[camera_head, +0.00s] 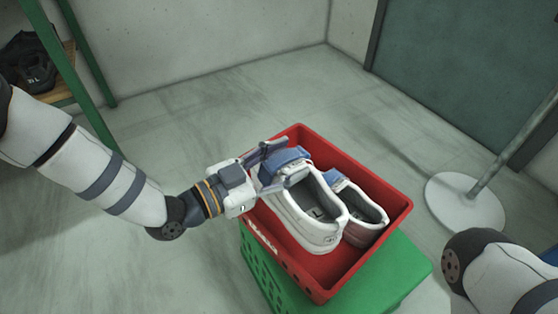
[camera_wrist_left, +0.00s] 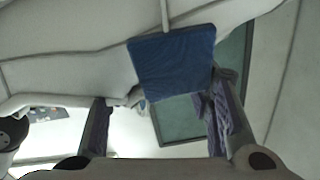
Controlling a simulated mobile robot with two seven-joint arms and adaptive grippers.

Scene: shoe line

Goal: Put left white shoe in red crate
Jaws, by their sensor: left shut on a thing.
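A white shoe (camera_head: 310,226) with a blue strap is at the red crate (camera_head: 304,134), over its left part. My left gripper (camera_head: 281,163) is shut on this shoe near its strap. The left wrist view shows the white shoe close up with its blue patch (camera_wrist_left: 173,64) between the two fingers. A second white shoe (camera_head: 365,215) with a blue strap sits in the crate beside it, to the right. I cannot tell whether the held shoe touches the crate floor. My right gripper is out of view; only part of my right arm shows at the lower right.
The red crate rests on a green crate (camera_head: 400,272). A post with a round white base (camera_head: 464,203) stands to the right. A green-framed shelf (camera_head: 76,92) with a dark shoe (camera_head: 27,62) is at the far left. The floor behind the crate is clear.

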